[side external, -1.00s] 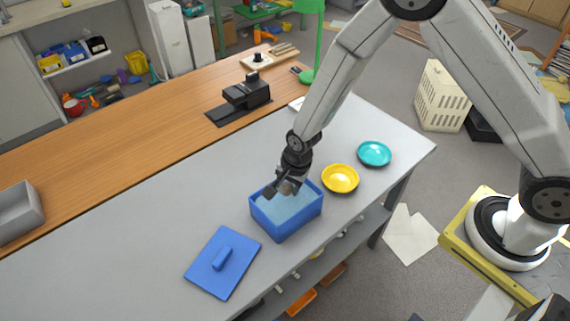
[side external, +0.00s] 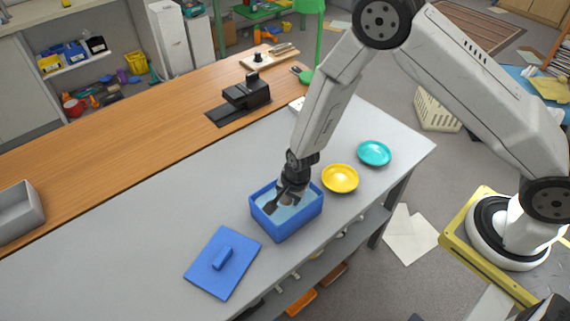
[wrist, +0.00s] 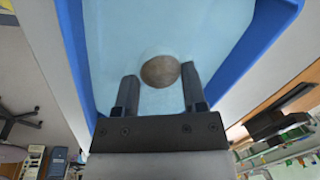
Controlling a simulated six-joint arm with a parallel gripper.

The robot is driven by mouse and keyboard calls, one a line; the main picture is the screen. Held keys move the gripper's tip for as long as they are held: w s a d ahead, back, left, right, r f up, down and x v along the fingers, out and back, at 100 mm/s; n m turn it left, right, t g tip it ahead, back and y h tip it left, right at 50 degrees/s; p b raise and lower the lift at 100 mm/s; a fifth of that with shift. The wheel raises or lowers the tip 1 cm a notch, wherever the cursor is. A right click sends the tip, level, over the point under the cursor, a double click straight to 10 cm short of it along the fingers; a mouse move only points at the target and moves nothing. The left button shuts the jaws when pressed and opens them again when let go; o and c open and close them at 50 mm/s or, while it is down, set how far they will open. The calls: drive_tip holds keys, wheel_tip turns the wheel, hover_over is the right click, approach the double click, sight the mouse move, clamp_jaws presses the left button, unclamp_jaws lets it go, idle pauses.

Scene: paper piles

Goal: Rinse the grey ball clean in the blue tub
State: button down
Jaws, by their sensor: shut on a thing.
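The blue tub (side external: 286,224) stands on the grey table and holds pale blue water. My gripper (side external: 276,207) reaches down into the tub from above, with its fingers at the water. In the wrist view, the grey ball (wrist: 160,71) sits between the fingertips of my gripper (wrist: 160,78), which is shut on it. The ball looks brownish grey, and a pale ring shows around it in the water. The tub's blue wall (wrist: 250,50) shows at the right of that view. The ball cannot be made out in the side view.
A blue lid (side external: 236,268) with a handle lies left of the tub. A yellow bowl (side external: 340,179) and a teal bowl (side external: 374,153) stand to its right. A grey bin (side external: 18,212) is at the far left. The grey table is clear left of the lid.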

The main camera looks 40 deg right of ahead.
drive_tip(key=shift+f, duration=0.75)
idle(4.2)
drive_tip(key=shift+r, duration=5.55)
